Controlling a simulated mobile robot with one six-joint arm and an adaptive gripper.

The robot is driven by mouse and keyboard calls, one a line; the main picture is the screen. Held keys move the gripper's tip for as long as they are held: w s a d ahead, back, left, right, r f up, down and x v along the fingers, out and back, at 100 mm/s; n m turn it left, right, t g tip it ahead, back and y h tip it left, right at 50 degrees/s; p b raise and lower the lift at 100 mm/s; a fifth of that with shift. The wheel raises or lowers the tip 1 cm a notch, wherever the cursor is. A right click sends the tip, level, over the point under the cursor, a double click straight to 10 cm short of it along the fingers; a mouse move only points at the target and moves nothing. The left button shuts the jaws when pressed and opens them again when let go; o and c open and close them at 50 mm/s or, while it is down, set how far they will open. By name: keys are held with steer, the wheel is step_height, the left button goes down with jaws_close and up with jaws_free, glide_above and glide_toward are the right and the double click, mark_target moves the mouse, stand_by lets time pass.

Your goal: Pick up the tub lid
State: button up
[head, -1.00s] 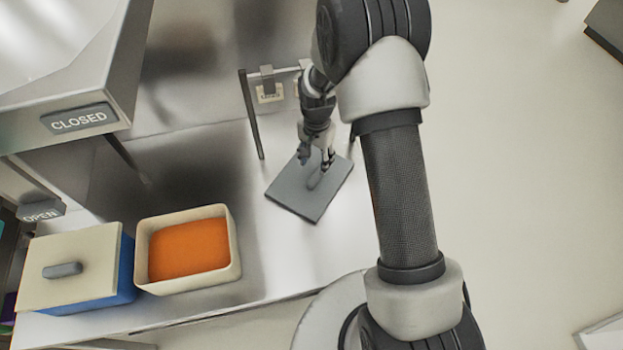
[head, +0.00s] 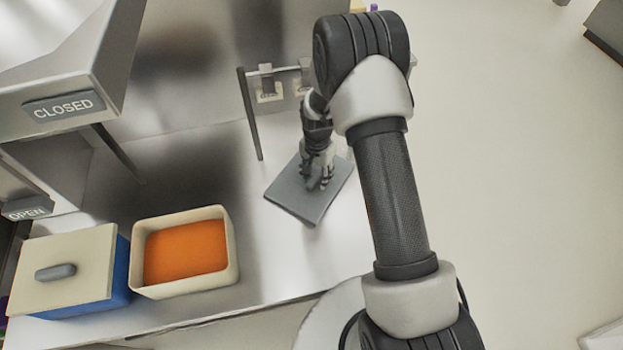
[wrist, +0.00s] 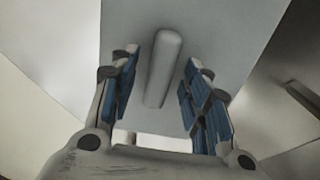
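The tub lid (head: 292,194), a flat grey square, lies on the steel counter at the middle of the head view. In the wrist view the lid (wrist: 225,35) fills the centre, with its long rounded grey handle (wrist: 162,62) standing up. My gripper (head: 318,184) is over the lid and pointing down. In the wrist view its two blue-padded fingers are open, one on each side of the handle, with a gap on both sides. In the head view the gripper mostly hides the handle.
An open cream tub (head: 233,262) with orange contents stands at the lower left. Beside it is a blue tub (head: 122,285) under a cream lid (head: 85,250). A small rack (head: 254,125) stands behind the grey lid. Hoods with CLOSED (head: 63,107) and OPEN (head: 28,208) signs are at left.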

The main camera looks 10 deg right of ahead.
jaws_close()
stand_by(0.3)
